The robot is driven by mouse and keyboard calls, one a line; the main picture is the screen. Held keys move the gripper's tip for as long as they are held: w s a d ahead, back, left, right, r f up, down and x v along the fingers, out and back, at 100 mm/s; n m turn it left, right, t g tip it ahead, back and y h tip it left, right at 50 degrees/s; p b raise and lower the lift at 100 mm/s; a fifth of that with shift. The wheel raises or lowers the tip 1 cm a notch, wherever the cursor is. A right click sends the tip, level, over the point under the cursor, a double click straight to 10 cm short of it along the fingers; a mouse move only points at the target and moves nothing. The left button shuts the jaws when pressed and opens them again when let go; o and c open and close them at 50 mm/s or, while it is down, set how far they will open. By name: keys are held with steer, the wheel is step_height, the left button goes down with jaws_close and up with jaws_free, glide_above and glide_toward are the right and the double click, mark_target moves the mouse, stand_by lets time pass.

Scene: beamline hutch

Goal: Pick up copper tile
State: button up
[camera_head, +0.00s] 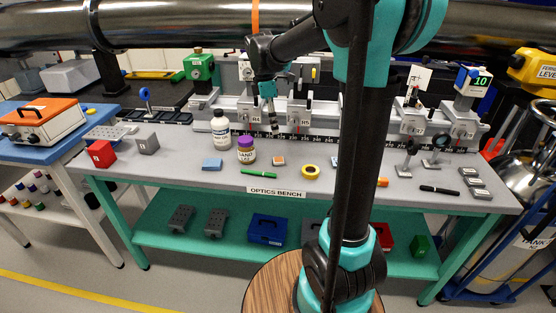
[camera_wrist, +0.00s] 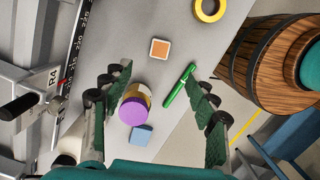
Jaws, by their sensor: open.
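The copper tile (camera_head: 278,160) is a small square with an orange-brown face. It lies flat on the grey optics bench (camera_head: 222,180), between the purple-capped jar and the yellow tape roll. In the wrist view the copper tile (camera_wrist: 159,48) lies beyond my fingertips, near the upper middle, fully visible. My gripper (camera_wrist: 158,78) is open and empty, its two green-padded fingers spread wide. In the head view my gripper (camera_head: 272,130) hangs above the back part of the bench, behind the tile and apart from it.
The purple-capped jar (camera_head: 246,151), white bottle (camera_head: 220,130) and blue tile (camera_head: 212,164) stand left of the copper tile. A green pen (camera_head: 258,174) lies in front, the yellow tape roll (camera_head: 311,172) right. A rail with several carriers (camera_head: 300,114) runs along the back.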

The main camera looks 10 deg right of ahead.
glide_above(278, 159)
step_height(278, 159, down, 9)
steer(key=shift+a, duration=0.1)
steer(key=shift+s+f, duration=0.1)
steer(key=shift+f, duration=2.55)
steer(key=shift+c, duration=0.3)
steer(key=c, duration=1)
